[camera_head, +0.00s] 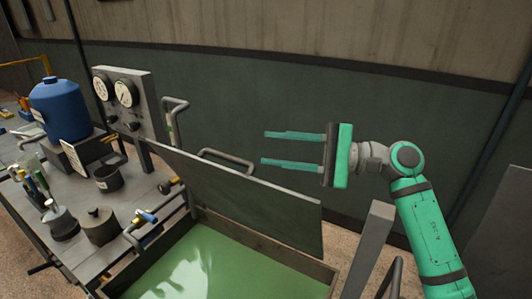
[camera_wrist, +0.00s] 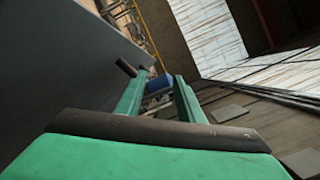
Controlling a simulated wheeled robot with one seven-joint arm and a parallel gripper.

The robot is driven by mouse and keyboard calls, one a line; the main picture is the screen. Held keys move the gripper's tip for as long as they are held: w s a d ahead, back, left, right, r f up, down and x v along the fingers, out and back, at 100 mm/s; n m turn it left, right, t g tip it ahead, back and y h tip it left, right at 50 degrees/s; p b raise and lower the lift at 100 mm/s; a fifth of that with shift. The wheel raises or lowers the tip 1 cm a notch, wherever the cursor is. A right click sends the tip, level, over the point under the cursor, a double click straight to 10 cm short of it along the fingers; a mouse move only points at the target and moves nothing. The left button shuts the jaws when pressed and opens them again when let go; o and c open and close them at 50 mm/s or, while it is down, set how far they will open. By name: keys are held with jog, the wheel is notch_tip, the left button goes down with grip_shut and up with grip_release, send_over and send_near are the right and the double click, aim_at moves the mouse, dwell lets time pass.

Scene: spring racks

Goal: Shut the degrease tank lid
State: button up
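The degrease tank (camera_head: 322,268) stands at the bottom middle of the head view, with green liquid inside. Its grey lid (camera_head: 240,200) is open and stands up along the tank's back edge. A bent metal handle (camera_head: 226,158) shows above the lid's top edge. My gripper (camera_head: 263,148) is open and empty. In the head view it appears above the lid's right part, its fingers pointing left. In the wrist view the two green fingers (camera_wrist: 157,97) are apart, and a large dark flat surface fills the left side; I cannot tell whether it is the lid.
A bench (camera_head: 133,199) on the left holds a blue container (camera_head: 60,108), a gauge panel (camera_head: 125,98), dark pots and tools. Pipes and a valve stand between bench and tank. A grey post (camera_head: 368,250) stands right of the tank. A wall (camera_head: 230,90) is behind.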

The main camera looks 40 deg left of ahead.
jog(key=shift+w+d+f, duration=0.25)
jog(key=shift+w+d, duration=0.2)
jog(key=shift+d, duration=0.05)
jog(key=shift+w+d+f, duration=0.2)
jog(key=shift+w+d, duration=0.2)
jog(key=shift+d, duration=0.05)
